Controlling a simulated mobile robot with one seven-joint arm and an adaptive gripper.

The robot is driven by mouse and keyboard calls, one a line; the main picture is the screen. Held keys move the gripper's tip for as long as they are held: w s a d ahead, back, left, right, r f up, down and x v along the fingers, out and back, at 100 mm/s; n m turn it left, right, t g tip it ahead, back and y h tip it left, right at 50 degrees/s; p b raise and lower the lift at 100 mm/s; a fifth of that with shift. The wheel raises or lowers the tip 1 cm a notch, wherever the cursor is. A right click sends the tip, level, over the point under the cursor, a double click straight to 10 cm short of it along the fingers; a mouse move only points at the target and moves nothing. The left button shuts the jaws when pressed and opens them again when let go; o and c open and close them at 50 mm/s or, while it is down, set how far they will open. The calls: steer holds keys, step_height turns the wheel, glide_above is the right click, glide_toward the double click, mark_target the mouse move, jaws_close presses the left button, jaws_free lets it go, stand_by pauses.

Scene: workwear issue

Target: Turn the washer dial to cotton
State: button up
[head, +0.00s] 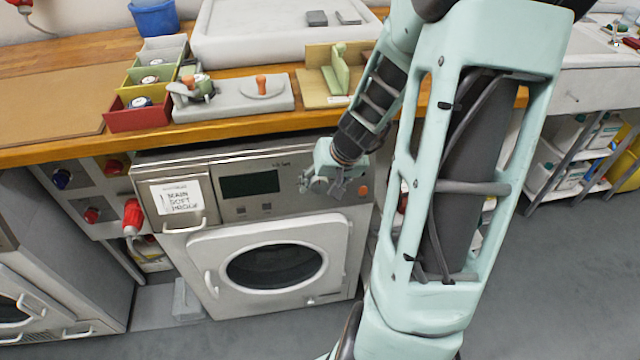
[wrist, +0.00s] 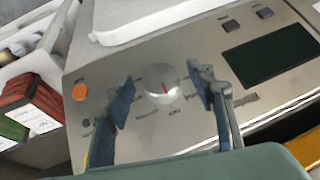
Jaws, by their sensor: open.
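The washer (head: 335,228) stands under the wooden counter, its steel control panel facing me. Its round silver dial (wrist: 158,82) shows in the wrist view, with a red pointer mark on its face and small printed labels around it. The labels are too small to read, so I cannot tell which setting the mark points to. My gripper (wrist: 164,88) is open, with one finger on each side of the dial and gaps visible between them and it. In the head view my gripper (head: 332,184) is at the right of the panel and hides the dial.
The panel has a dark display (head: 250,185) and an orange button (head: 363,190). A drawer with a paper label (head: 177,196) is at its left. The door (head: 275,268) is shut. The counter (head: 60,152) above holds coloured bins (head: 138,117) and a grey fixture (head: 235,105).

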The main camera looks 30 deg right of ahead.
steer(key=shift+w+f, duration=0.1)
steer(key=shift+f, duration=0.1)
steer(key=c, duration=1.2)
steer(key=shift+o, duration=0.2)
